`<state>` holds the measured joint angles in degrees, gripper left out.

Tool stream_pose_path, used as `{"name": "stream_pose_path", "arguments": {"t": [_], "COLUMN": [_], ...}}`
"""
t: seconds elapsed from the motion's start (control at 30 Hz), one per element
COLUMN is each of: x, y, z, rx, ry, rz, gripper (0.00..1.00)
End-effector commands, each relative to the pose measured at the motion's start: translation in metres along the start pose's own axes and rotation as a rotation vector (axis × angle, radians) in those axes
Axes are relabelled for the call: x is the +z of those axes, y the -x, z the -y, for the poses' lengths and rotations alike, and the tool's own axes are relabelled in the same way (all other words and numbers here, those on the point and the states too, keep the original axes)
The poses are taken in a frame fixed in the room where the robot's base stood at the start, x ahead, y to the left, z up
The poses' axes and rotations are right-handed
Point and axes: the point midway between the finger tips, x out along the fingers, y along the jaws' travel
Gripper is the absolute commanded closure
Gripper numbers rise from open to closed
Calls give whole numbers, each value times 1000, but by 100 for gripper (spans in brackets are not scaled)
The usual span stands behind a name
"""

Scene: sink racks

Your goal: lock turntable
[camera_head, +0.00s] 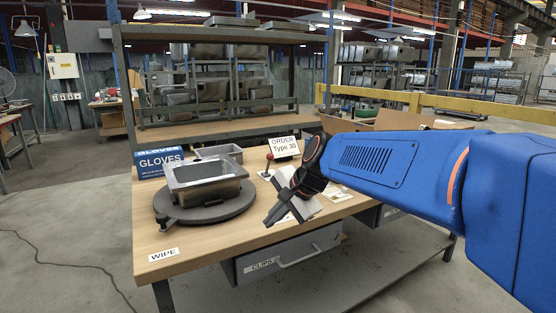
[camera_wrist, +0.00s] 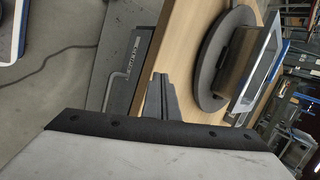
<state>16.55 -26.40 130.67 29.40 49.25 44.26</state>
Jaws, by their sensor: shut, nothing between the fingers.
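The turntable (camera_head: 232,208) is a dark grey round disc on the wooden bench, with a small dark tab (camera_head: 164,221) at its left front rim. A metal sink (camera_head: 205,188) rests on it. The turntable also shows in the wrist view (camera_wrist: 207,60), with the sink (camera_wrist: 257,65) on it. A small lever with a red knob (camera_head: 269,158) stands behind and right of the turntable. My gripper (camera_head: 272,218) is shut and empty near the bench's front edge, right of the turntable and apart from it. Its fingers point toward the bench in the wrist view (camera_wrist: 160,78).
A GLOVES box (camera_head: 160,163) and a grey bin (camera_head: 219,152) stand behind the sink. An ORDER card (camera_head: 284,147) stands at the back right. A CLIPS drawer (camera_head: 285,256) hangs under the front edge. Bare bench lies around the WIPE label (camera_head: 163,255).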

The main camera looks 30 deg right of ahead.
Motion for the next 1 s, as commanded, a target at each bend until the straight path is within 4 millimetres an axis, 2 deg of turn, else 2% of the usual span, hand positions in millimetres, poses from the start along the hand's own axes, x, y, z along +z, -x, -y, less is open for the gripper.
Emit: {"name": "stream_pose_path", "arguments": {"t": [0.03,0.1,0.17,0.3,0.5,0.6,0.7,0.8,1.0], "x": [-18,-41,-63,-122,-205,-233,-247,-252,-254], "y": [-3,-4,-5,-5,0,3,5,3,-17], "z": [18,43,62,103,142,151,155,158,166], "rx": [-29,-76,-117,-215,-345,-389,-411,-418,-416], "ry": [-132,-320,-481,-852,-1294,-1431,-1505,-1530,-1531], "rz": [2,11,22,57,127,155,174,181,183], "gripper": [100,100,100,100,100,100,100,100,100]}}
